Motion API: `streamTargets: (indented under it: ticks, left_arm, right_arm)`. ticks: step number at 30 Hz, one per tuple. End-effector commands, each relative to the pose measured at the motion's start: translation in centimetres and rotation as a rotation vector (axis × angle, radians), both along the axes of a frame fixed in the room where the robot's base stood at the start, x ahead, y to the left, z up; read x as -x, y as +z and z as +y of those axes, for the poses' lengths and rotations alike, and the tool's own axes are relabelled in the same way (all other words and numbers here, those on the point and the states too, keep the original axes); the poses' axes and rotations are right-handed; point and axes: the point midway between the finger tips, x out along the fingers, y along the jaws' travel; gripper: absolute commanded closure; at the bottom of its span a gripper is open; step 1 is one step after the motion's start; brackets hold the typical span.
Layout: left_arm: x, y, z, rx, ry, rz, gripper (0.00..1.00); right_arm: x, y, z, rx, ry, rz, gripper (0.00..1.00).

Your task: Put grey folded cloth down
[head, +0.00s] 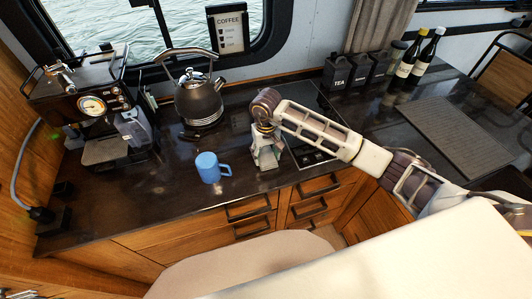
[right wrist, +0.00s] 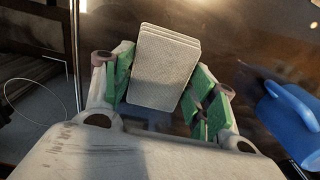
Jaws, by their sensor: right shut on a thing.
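The grey folded cloth (right wrist: 166,62) shows in the right wrist view as a pale stack of flat layers between green finger pads. My right gripper (head: 266,157) is shut on it, reaching down over the front part of the dark counter, just right of the blue mug. In the head view the cloth is hard to tell apart from the gripper. I cannot tell whether the cloth touches the counter. My left gripper is not in view.
The blue mug (head: 208,168) stands close by on the left; it also shows in the right wrist view (right wrist: 293,118). A kettle (head: 199,103) and a coffee machine (head: 88,105) stand farther left. Black canisters (head: 357,72) and bottles (head: 418,60) stand at the back right.

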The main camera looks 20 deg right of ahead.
Motion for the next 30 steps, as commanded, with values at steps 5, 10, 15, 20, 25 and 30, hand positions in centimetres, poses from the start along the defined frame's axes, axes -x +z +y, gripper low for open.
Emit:
streamTargets:
  ticks: [5, 10, 15, 20, 25, 30]
  left_arm:
    - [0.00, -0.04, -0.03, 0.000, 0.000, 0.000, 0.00]
    - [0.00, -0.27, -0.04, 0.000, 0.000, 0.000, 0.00]
    - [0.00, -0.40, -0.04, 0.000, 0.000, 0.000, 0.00]
    - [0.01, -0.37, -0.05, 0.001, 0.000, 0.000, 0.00]
    - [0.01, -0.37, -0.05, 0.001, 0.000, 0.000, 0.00]
    - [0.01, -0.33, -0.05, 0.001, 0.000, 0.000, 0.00]
  right_arm:
    - [-0.01, -0.04, 0.01, 0.000, 0.000, 0.000, 0.66]
    - [0.00, -0.22, 0.01, 0.000, 0.000, -0.001, 0.66]
    - [0.03, -0.35, 0.03, 0.000, 0.000, 0.000, 0.35]
    - [0.02, -0.30, 0.02, 0.000, 0.000, 0.000, 0.21]
    - [0.01, -0.29, 0.02, 0.000, 0.000, 0.000, 0.21]
    - [0.01, -0.25, 0.02, 0.000, 0.000, 0.000, 0.21]
